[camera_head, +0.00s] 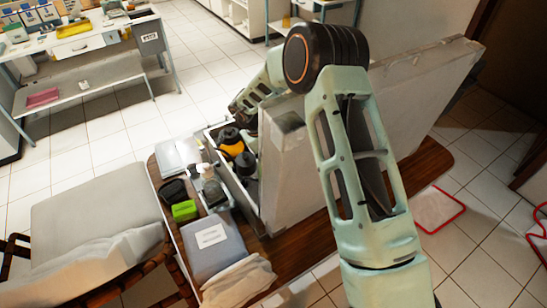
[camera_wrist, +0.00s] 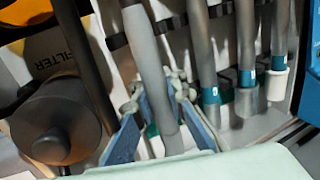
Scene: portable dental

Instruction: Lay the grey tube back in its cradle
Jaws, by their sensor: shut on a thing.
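In the wrist view, the grey tube (camera_wrist: 146,55) runs from the top edge down between the blue-padded fingers of my gripper (camera_wrist: 160,98). My gripper is shut on the tube near its lower end. The tube slants slightly compared with the neighbouring tubes. Black clips (camera_wrist: 116,41) of a holder on the pale panel show on both sides of it. I cannot tell whether the tube touches the cradle. In the head view, the open case (camera_head: 248,205) hides the tube, and my gripper is behind its upright grey lid.
Several grey tubes with teal bands (camera_wrist: 210,96) hang close on the right. A dark round canister (camera_wrist: 55,125) stands close on the left, near a "FILTER" label (camera_wrist: 48,60). A green box (camera_head: 184,211) and a blue-grey labelled pack (camera_head: 213,250) lie beside the case.

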